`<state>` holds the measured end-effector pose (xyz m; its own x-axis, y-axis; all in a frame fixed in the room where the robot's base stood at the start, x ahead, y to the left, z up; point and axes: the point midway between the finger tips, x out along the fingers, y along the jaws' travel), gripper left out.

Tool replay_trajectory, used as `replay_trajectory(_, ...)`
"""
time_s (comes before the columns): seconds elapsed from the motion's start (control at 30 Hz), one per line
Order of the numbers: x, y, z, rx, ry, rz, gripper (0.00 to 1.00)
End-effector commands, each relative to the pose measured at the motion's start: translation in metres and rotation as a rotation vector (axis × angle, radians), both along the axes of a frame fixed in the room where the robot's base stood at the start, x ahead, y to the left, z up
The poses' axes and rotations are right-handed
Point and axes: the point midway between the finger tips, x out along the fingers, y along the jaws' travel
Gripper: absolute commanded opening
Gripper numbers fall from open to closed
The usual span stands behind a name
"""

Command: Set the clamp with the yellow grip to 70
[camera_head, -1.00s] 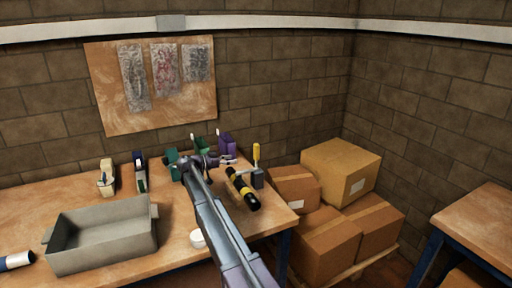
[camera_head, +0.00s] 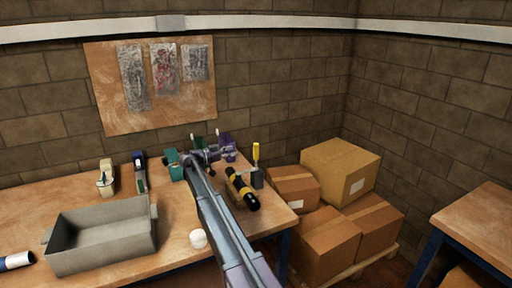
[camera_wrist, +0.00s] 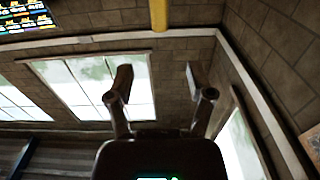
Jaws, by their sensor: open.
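I take this to be the clamp; no scale or number is readable at this size. My gripper (camera_wrist: 160,85) is open and empty in the wrist view, its fingers well apart, facing windows and wall, with no clamp in sight. In the head view my arm reaches over the bench to the left of the yellow grip, and the fingers cannot be made out.
A yellow-black cylinder (camera_head: 242,190) lies just before the yellow grip. Purple (camera_head: 229,148), teal (camera_head: 173,165), blue (camera_head: 140,172) and cream (camera_head: 105,179) items stand along the back. A grey tray (camera_head: 100,243) and a white round object (camera_head: 198,239) are nearer. Cartons (camera_head: 325,245) stand right of the bench.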

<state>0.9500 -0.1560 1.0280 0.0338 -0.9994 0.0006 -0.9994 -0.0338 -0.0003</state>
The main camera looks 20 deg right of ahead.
Motion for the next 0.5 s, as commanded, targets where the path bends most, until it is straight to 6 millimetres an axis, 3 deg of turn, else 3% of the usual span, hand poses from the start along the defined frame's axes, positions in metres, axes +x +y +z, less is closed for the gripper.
replay_trajectory(0.5, 0.003, -0.078, 0.000, 0.000, 0.000, -0.001, 0.69)
